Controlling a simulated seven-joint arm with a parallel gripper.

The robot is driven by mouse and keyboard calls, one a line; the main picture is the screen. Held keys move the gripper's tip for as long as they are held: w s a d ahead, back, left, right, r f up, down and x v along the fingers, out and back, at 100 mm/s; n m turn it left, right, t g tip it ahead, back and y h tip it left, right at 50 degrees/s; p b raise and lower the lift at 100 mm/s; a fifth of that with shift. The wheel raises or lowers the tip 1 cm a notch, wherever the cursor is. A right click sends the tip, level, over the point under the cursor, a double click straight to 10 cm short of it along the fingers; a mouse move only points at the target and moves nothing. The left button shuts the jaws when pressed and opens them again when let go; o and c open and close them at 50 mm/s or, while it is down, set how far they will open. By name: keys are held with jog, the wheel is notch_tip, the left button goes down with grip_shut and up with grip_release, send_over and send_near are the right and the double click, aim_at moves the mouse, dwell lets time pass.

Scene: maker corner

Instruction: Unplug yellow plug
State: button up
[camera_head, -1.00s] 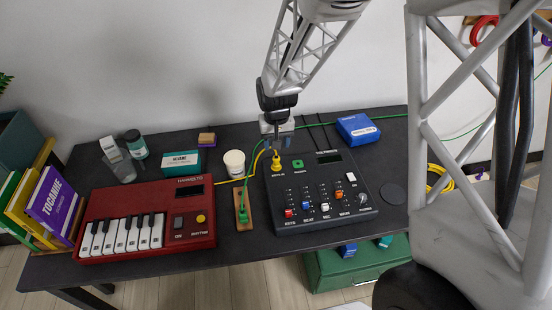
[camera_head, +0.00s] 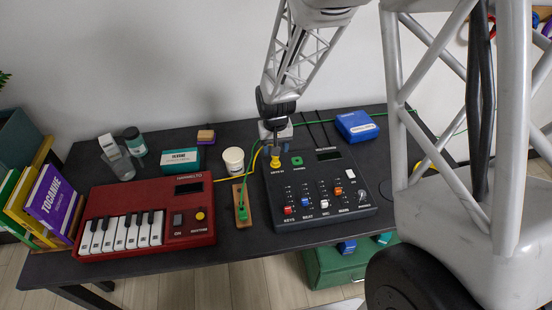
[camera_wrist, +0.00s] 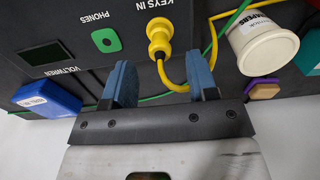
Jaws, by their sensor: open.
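The yellow plug (camera_head: 275,161) stands in the socket marked KEYS IN at the back left of the black mixer (camera_head: 318,195). In the wrist view the plug (camera_wrist: 158,36) has a yellow cable curving away from it. My gripper (camera_wrist: 160,74) is open and empty, its two blue fingers apart. In the wrist view the plug shows beyond the fingertips, between their lines, and the cable passes between them. In the head view my gripper (camera_head: 276,143) is just above and behind the plug; the exact gap is hard to tell.
A green socket marked PHONES (camera_wrist: 106,40) is beside the plug. A white tub (camera_head: 233,161) and a wooden strip with a green plug (camera_head: 242,210) stand left of the mixer. A blue box (camera_head: 357,126) is behind right. The red keyboard (camera_head: 150,215) is further left.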

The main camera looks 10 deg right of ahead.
aim_at(275, 158)
jog(key=shift+f, duration=2.7)
grip_shut()
jog(key=shift+r, duration=0.4)
jog(key=shift+r, duration=0.7)
jog(key=shift+r, duration=0.65)
jog(key=shift+r, duration=0.4)
